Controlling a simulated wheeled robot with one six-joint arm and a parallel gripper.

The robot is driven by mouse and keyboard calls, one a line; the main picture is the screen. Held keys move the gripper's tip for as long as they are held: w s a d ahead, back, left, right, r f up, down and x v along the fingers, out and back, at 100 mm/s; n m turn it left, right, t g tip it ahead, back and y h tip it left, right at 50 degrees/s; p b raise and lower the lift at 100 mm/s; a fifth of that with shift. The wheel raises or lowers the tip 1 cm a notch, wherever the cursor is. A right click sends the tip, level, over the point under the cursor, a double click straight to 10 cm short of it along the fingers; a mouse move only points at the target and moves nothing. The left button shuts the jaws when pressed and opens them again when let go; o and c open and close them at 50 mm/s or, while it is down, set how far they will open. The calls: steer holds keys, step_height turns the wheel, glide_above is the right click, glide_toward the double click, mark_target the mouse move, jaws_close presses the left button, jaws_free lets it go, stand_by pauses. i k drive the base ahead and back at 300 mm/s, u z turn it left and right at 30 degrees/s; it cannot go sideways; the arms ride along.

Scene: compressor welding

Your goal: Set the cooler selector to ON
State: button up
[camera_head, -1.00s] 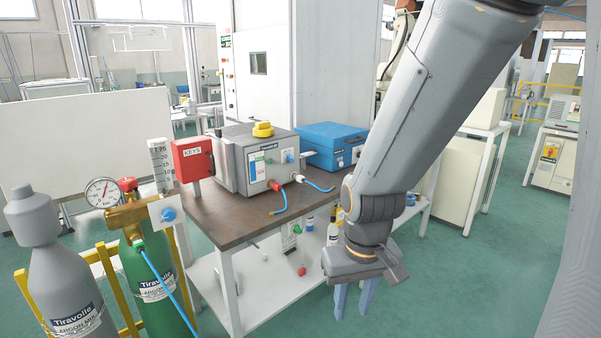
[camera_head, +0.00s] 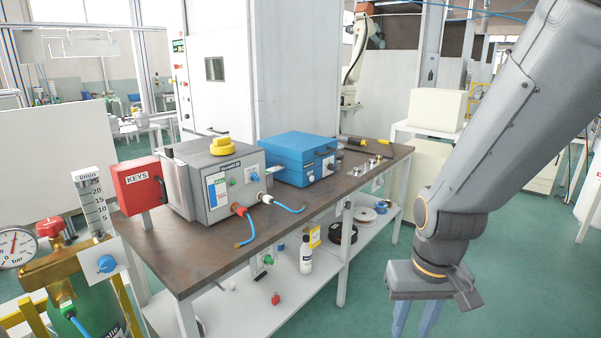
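A grey machine box (camera_head: 218,183) stands on the brown-topped bench, with a large yellow knob (camera_head: 222,145) on top. My gripper (camera_head: 415,324) points down at the lower right, well right of the bench. Its blue fingers are apart and empty, tips near the bottom edge.
A red KEYS box (camera_head: 137,185) stands at the bench's left. A blue case (camera_head: 298,158) sits right of the grey box. A gas cylinder with a gauge (camera_head: 18,245) is at the front left. Green floor is clear around my gripper.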

mark_target(254, 177)
steer(key=z, duration=0.1)
steer(key=i, duration=1.2)
steer(key=u, duration=0.65)
